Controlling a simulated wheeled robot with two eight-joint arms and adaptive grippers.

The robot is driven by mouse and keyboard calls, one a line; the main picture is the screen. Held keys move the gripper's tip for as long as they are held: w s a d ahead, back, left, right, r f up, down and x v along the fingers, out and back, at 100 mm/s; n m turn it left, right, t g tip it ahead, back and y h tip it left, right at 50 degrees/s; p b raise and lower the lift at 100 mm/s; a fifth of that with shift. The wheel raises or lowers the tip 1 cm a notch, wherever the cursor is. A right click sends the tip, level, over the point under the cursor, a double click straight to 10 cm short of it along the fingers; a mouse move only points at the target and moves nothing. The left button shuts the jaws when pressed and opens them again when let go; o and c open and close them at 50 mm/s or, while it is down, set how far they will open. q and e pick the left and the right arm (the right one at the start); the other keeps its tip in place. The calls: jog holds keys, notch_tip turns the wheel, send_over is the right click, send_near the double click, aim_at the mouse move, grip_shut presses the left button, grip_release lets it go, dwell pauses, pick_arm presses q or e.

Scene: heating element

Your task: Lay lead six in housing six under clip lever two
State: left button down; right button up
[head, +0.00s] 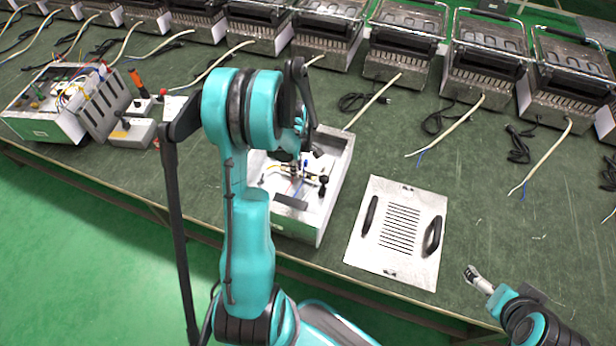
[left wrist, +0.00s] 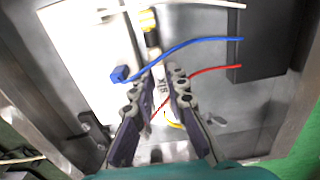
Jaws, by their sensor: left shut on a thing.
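The open metal housing (head: 330,190) stands at the middle of the bench, with wires and small dark fittings inside. My left gripper reaches down into it, and its fingertips are largely hidden by my arm in the head view. In the left wrist view my left gripper (left wrist: 158,85) is shut around a slim white lead piece with dark lettering (left wrist: 160,72). A blue wire (left wrist: 190,45) with a blue end, a red wire (left wrist: 215,72) and a short yellow wire (left wrist: 172,123) lie close by. The lever and its slot cannot be told clearly. My right gripper (head: 477,277) is off to the right, empty.
A slotted metal cover plate (head: 430,213) with two black handles lies right of the housing. Another opened unit (head: 45,125) and a grey box with a lever (head: 130,133) stand at left. A row of heaters (head: 400,45) with trailing cords lines the back.

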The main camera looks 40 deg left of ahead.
aim_at(308, 176)
pick_arm(q)
jog(key=d, duration=0.1)
jog(key=d+b, duration=0.1)
jog(key=w+d+f+b, duration=0.1)
jog(key=d, duration=0.1)
jog(key=shift+f, duration=0.15)
jog(key=shift+a, duration=0.15)
jog(key=shift+f, duration=0.15)
jog(key=c, duration=1.5)
grip_release()
